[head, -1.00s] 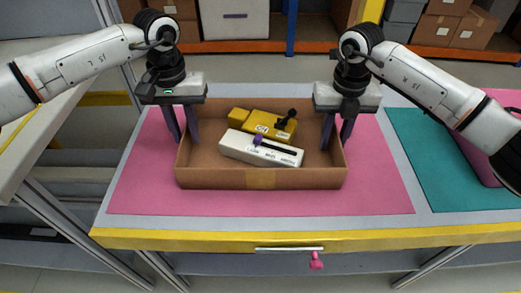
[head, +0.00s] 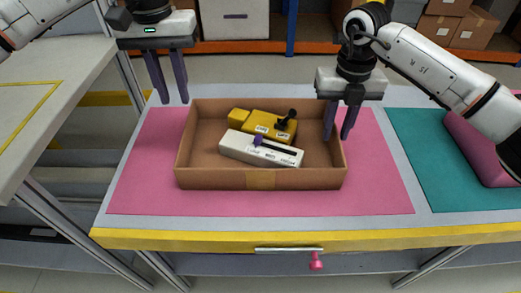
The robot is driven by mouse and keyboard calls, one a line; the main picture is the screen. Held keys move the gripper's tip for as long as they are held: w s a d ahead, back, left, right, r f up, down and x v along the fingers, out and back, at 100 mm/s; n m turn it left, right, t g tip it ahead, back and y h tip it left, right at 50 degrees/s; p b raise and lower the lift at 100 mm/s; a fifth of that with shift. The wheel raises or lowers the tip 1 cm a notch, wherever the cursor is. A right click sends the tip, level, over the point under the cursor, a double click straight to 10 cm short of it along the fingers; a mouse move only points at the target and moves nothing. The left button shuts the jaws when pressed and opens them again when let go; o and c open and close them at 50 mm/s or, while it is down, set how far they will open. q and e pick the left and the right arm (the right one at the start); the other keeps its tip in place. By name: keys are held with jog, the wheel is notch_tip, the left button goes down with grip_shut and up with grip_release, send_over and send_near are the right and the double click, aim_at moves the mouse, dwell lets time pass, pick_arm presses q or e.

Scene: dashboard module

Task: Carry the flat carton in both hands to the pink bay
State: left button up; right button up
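The flat brown carton (head: 260,180) sits level on the pink bay (head: 380,190), inside its edges. It holds a yellow part (head: 268,127) and a white part (head: 250,150), both with dark or purple knobs. My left gripper (head: 175,102) is open and empty, raised above and left of the carton's far left corner, clear of it. My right gripper (head: 337,139) is at the carton's right wall, with its fingers apart, one inside and one outside the wall. Whether the fingers touch the wall cannot be seen.
A teal bay (head: 415,155) lies to the right, with a pink block (head: 487,150) on it. The table has a yellow front edge (head: 200,240). A separate pale table (head: 50,90) stands at the left. Shelves with cartons stand behind.

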notch_tip(320, 180, up, 9)
jog(key=shift+f, duration=0.2)
jog(key=shift+r, duration=0.1)
dwell(0.4)
